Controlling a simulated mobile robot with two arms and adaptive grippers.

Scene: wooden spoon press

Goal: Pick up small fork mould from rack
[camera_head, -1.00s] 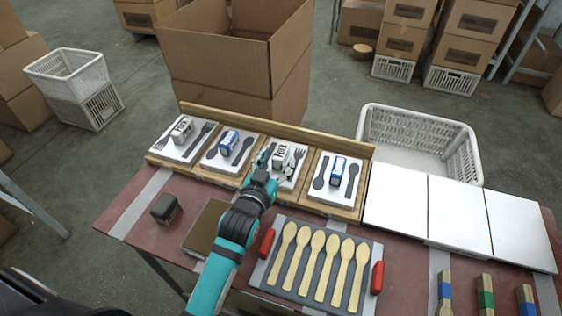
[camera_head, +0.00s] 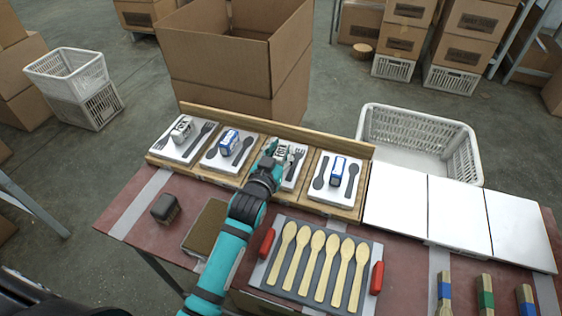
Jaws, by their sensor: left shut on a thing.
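The wooden rack (camera_head: 270,128) holds a row of white moulds with dark cutlery shapes and block handles. The third mould from the left (camera_head: 290,182) has a pale handle (camera_head: 284,152) and a fork shape at its right side. My left gripper (camera_head: 274,153) is shut on that handle, and its body hides the left part of the mould. I cannot tell whether the mould is lifted off the rack. The leftmost mould (camera_head: 182,152) also has a pale handle and a fork shape. My right gripper is not in view.
Moulds with blue handles stand on both sides, at left (camera_head: 213,160) and right (camera_head: 327,199). A tray of wooden spoons (camera_head: 369,249) with red handles lies in front. White plates (camera_head: 459,212) and brushes (camera_head: 486,297) are at right. A white basket (camera_head: 460,160) stands behind.

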